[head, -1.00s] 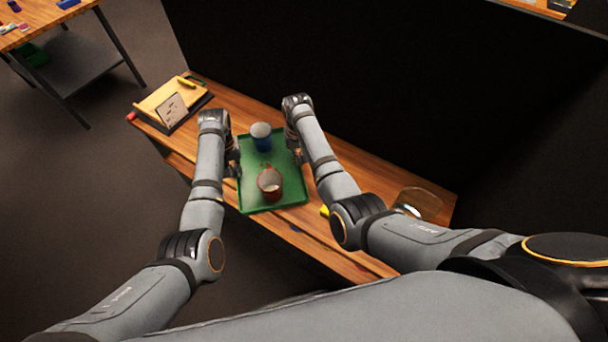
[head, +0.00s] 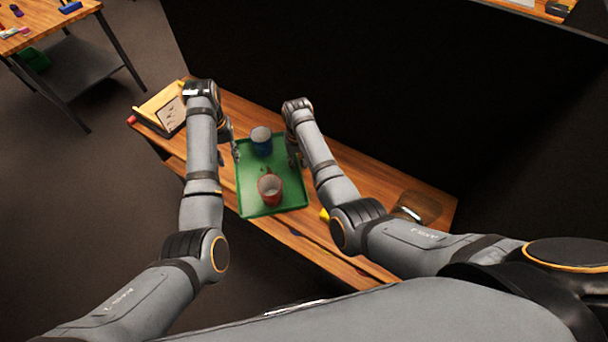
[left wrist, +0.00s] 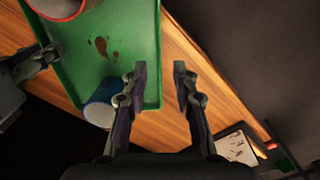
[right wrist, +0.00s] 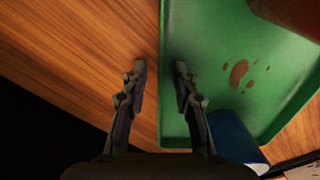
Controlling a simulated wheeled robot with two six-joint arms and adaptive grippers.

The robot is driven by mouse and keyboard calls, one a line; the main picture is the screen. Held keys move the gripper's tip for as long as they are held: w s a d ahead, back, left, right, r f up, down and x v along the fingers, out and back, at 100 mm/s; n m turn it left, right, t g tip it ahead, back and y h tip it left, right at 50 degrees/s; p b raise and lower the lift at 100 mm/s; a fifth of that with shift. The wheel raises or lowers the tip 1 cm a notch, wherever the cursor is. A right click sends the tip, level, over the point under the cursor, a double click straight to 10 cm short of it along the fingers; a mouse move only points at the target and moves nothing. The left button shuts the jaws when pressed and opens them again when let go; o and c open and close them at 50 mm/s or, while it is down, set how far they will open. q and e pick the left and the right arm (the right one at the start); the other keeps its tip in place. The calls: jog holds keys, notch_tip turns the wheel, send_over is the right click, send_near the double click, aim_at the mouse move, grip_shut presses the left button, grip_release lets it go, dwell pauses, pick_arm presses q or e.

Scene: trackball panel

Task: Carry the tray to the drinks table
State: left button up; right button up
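The green tray (head: 252,194) lies on a long wooden bench. A blue cup (head: 262,142) stands near its far end and a red mug (head: 270,188) near its near end. Brown stains on the tray show in both wrist views. My left gripper (head: 236,152) is open at the tray's left rim; in the left wrist view its fingers (left wrist: 160,78) lie on either side of the rim line. My right gripper (head: 294,158) is open at the right rim; in the right wrist view its fingers (right wrist: 161,78) also lie on either side. Contact cannot be told.
The wooden bench (head: 340,247) holds a board with a card (head: 168,112) at its far left end and a dark, see-through item (head: 418,207) at the right. A black panel (head: 330,90) stands behind it. Another table (head: 35,35) with small items stands upper left, across open floor.

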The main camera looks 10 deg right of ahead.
pick_arm(q)
notch_tip(320, 180, up, 2)
jog(key=shift+r, duration=0.25)
pick_arm(e)
notch_tip(320, 180, up, 12)
dwell(0.3)
dwell(0.5)
